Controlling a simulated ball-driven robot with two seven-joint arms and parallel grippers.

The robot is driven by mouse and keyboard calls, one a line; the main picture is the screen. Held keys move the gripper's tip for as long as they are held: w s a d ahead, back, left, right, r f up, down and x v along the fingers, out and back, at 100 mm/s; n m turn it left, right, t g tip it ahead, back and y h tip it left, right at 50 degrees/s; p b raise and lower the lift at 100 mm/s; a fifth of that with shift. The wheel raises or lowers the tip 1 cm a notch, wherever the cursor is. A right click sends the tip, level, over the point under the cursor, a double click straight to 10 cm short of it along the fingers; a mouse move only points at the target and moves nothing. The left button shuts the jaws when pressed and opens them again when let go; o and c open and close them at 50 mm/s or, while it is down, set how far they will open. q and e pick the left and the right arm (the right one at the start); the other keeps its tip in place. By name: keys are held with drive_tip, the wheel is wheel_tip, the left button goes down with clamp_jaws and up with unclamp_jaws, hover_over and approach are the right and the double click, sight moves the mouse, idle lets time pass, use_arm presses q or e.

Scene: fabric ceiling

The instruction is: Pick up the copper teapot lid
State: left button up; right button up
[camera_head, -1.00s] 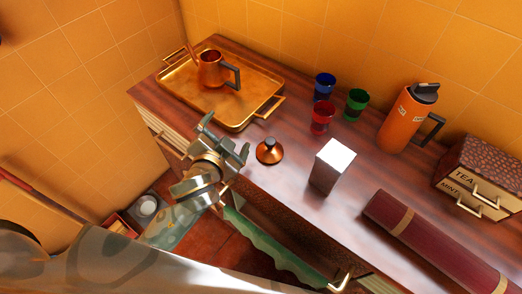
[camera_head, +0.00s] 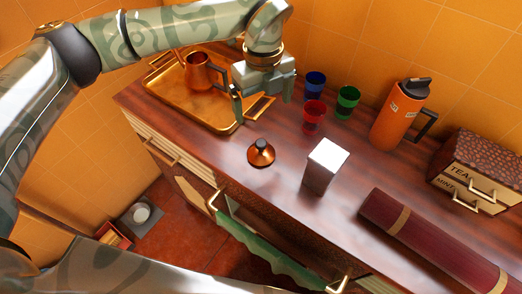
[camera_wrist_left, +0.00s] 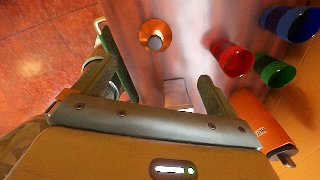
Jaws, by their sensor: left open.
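The copper teapot lid (camera_head: 261,154), a small copper dome with a dark knob, lies on the wooden counter (camera_head: 300,215). It also shows in the left wrist view (camera_wrist_left: 155,35), beyond the fingertips and near the top. The copper teapot (camera_head: 201,72) with a dark handle stands on the brass tray (camera_head: 190,104). My left gripper (camera_head: 262,106) is open and empty, with its fingers pointing down. It is above the counter beside the tray's right end, behind the lid and apart from it. My right gripper is not in view.
Blue (camera_head: 315,84), red (camera_head: 313,117) and green (camera_head: 347,102) glasses stand right of the gripper. A white-topped box (camera_head: 325,165) stands right of the lid. An orange flask (camera_head: 399,115), tea drawers (camera_head: 480,175) and a rolled maroon mat (camera_head: 430,240) are farther right.

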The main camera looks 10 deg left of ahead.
sight(261, 142)
use_arm(q)
wheel_tip(261, 142, down, 11)
drive_tip(key=shift+a+r+b, duration=0.15)
drive_tip(key=shift+b, duration=0.75)
drive_tip(key=f, duration=0.1)
drive_tip(key=f+b, duration=0.1)
drive_tip(key=f, duration=0.3)
drive_tip(key=shift+s+f, duration=0.2)
drive_tip(key=shift+s, duration=0.2)
drive_tip(key=shift+r, duration=0.1)
drive_tip(key=c, duration=1.1)
